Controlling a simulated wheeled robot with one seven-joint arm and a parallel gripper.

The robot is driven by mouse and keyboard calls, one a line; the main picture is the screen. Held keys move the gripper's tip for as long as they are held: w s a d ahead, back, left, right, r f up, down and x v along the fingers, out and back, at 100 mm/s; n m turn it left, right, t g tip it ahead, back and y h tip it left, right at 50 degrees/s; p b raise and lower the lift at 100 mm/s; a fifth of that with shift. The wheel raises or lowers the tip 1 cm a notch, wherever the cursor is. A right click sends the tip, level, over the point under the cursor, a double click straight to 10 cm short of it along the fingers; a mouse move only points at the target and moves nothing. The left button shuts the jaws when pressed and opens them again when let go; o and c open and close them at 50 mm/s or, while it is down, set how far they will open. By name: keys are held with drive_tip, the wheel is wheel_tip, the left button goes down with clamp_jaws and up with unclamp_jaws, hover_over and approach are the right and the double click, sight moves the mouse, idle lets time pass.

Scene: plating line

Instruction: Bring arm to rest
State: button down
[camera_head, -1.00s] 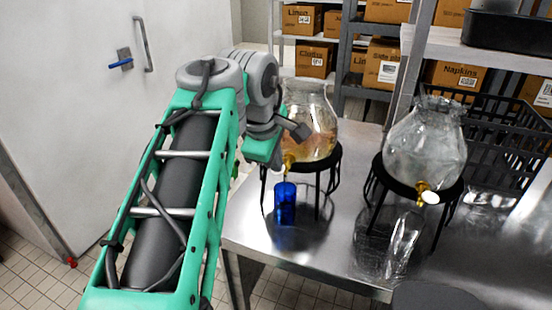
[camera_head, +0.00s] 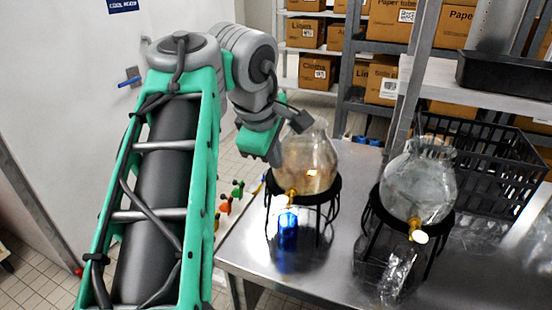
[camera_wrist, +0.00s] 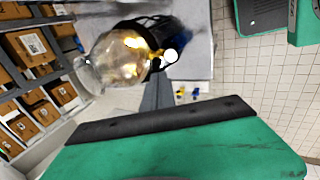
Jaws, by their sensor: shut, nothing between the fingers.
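My arm reaches up from the lower left in the head view. Its green and grey gripper (camera_head: 277,156) is beside the upper left of the left glass dispenser (camera_head: 308,165), with the fingers shut and empty. In the wrist view the grey fingers (camera_wrist: 157,92) show beyond the green palm, close to the dispenser (camera_wrist: 118,58) in the picture. I cannot tell whether they touch it. A blue cup (camera_head: 288,230) stands under the left dispenser's tap on the steel table (camera_head: 300,262).
A second glass dispenser (camera_head: 418,185) stands on a black stand at right, with a clear glass (camera_head: 397,275) in front. A black crate (camera_head: 490,170) is behind it. Shelves hold cardboard boxes (camera_head: 315,72). A white door (camera_head: 60,110) is at left. Small coloured items (camera_head: 230,195) show beyond the table's left edge.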

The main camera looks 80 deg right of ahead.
idle(0.3)
drive_tip(key=w+a+f+n+t+y, duration=0.1)
drive_tip(key=w+a+f, duration=0.45)
drive_tip(key=w, duration=0.45)
drive_tip(key=w+a+f+n+t+y, duration=0.1)
drive_tip(key=w+a+f, duration=0.3)
drive_tip(key=w+f, duration=0.45)
drive_tip(key=w+a+f+y, duration=0.1)
drive_tip(key=w+a+f, duration=0.1)
drive_tip(key=a+f, duration=0.45)
drive_tip(key=w+a+f+y, duration=0.1)
drive_tip(key=w+a+f, duration=0.15)
drive_tip(key=a, duration=0.75)
drive_tip(key=w+a+f+y, duration=0.1)
drive_tip(key=w+a+f, duration=0.1)
drive_tip(key=a+f, duration=0.5)
drive_tip(key=w+a+r+t, duration=0.2)
drive_tip(key=a+r, duration=0.1)
drive_tip(key=r, duration=0.3)
drive_tip(key=shift+a+r+t, duration=0.25)
drive_tip(key=shift+r+t, duration=0.05)
drive_tip(key=shift+r, duration=0.1)
drive_tip(key=shift+w+d, duration=0.1)
